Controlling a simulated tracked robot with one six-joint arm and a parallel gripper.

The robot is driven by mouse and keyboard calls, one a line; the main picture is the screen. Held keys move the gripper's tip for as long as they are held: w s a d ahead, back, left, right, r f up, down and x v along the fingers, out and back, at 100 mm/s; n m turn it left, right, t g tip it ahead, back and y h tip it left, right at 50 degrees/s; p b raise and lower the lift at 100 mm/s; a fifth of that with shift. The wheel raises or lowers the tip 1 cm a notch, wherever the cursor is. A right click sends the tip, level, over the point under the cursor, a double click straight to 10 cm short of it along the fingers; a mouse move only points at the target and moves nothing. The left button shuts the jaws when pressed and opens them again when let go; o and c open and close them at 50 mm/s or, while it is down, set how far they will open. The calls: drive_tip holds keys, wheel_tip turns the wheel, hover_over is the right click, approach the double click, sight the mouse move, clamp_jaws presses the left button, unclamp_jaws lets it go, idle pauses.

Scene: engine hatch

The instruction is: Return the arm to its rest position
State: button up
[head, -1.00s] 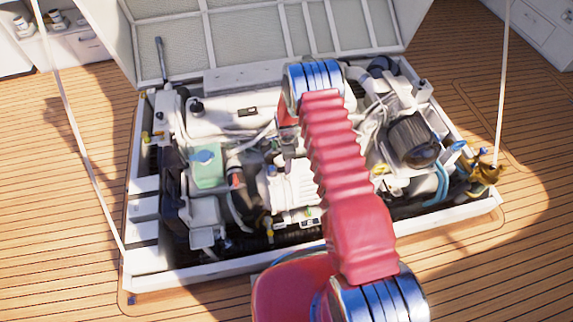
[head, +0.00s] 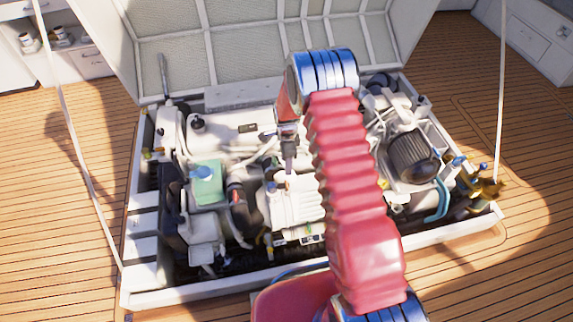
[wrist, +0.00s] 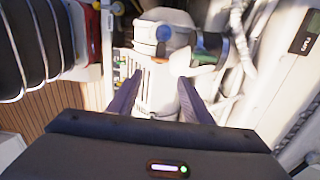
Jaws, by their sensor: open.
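My red arm reaches out over the open engine hatch. My gripper (head: 289,165) hangs below its far joint in the head view, pointing down above the white ribbed engine part (head: 297,203). In the wrist view my gripper (wrist: 160,98) shows two dark fingers set apart, with nothing between them. Beyond the fingers is a white housing with a blue cap (wrist: 164,33). The fingertips appear apart from it, but the exact gap is hard to judge.
The engine bay has a raised white frame (head: 440,240). The hatch lid (head: 215,45) stands open behind it. A light rod stands on each side. A black cylindrical part (head: 411,155) and a green tank (head: 207,182) flank the arm. Wooden deck (head: 60,220) around is clear.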

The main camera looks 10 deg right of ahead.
drive_tip(key=shift+n, duration=0.3)
drive_tip(key=s+r+n+g, duration=0.2)
drive_tip(key=s+n, duration=0.5)
drive_tip(key=s, duration=0.1)
drive_tip(key=s+r+n+t, duration=0.2)
drive_tip(key=s+r, duration=0.6)
drive_tip(key=r, duration=0.6)
drive_tip(key=s+r+n+t, duration=0.3)
drive_tip(key=s+r+n, duration=0.2)
drive_tip(key=s+r, duration=0.4)
drive_tip(key=s+r+n+t, duration=0.2)
drive_tip(key=s+r, duration=0.6)
drive_tip(key=r, duration=1.1)
drive_tip(key=shift+s+d+r+n+t, duration=0.15)
drive_tip(key=shift+d+r+n+t, duration=0.2)
drive_tip(key=shift+n, duration=0.45)
drive_tip(key=shift+a, duration=0.1)
